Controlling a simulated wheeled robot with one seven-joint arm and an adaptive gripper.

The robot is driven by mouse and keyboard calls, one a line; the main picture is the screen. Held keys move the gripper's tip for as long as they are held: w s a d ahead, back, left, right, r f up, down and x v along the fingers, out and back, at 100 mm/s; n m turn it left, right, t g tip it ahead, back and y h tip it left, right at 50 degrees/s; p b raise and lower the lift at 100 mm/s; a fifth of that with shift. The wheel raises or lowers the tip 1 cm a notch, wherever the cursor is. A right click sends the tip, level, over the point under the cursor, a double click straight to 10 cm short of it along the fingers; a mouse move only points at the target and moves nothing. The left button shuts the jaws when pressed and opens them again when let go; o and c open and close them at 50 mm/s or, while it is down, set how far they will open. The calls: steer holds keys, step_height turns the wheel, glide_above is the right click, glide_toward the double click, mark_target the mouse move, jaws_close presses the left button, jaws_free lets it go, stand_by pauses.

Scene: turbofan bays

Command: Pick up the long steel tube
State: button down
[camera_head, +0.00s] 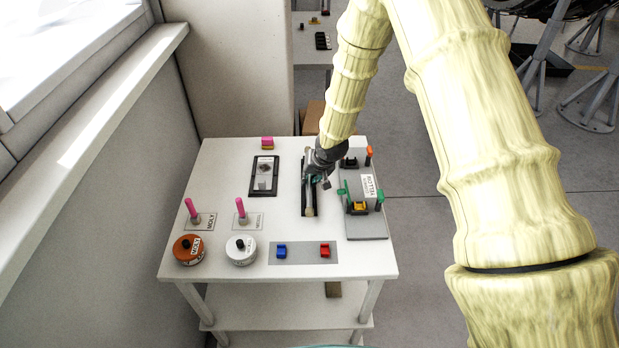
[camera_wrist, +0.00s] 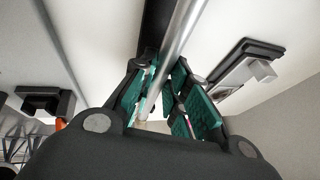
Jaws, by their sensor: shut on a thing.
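The long steel tube (camera_wrist: 181,32) runs up between the green-padded fingers in the wrist view. In the head view its near end (camera_head: 309,208) shows below my gripper, over a narrow black holder (camera_head: 304,205) on the white table. My gripper (camera_head: 314,180) is at the tube's middle, and in the wrist view its fingers (camera_wrist: 165,95) are shut on the tube from both sides. I cannot tell whether the tube is clear of the holder. My gripper and arm hide the tube's far part in the head view.
The white table (camera_head: 220,160) also bears a grey fixture with a labelled box (camera_head: 368,188) at the right, a black framed plate (camera_head: 264,176) to the left, and two round tins (camera_head: 188,250) at the front left. Red (camera_head: 325,250) and blue (camera_head: 281,251) pieces lie on a grey mat.

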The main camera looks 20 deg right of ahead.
mark_target(310, 180)
steer(key=shift+r, duration=0.1)
steer(key=shift+r+b, duration=0.65)
steer(key=shift+r, duration=0.2)
steer(key=shift+b+v, duration=0.55)
steer(key=shift+v, duration=0.2)
steer(key=s+a+r+b, duration=0.1)
steer(key=s+b, duration=0.3)
steer(key=s, duration=1.1)
steer(key=shift+s+a+r+b, duration=0.15)
steer(key=shift+a+r+b, duration=0.1)
steer(key=shift+r+b, duration=0.15)
steer(key=shift+r, duration=0.1)
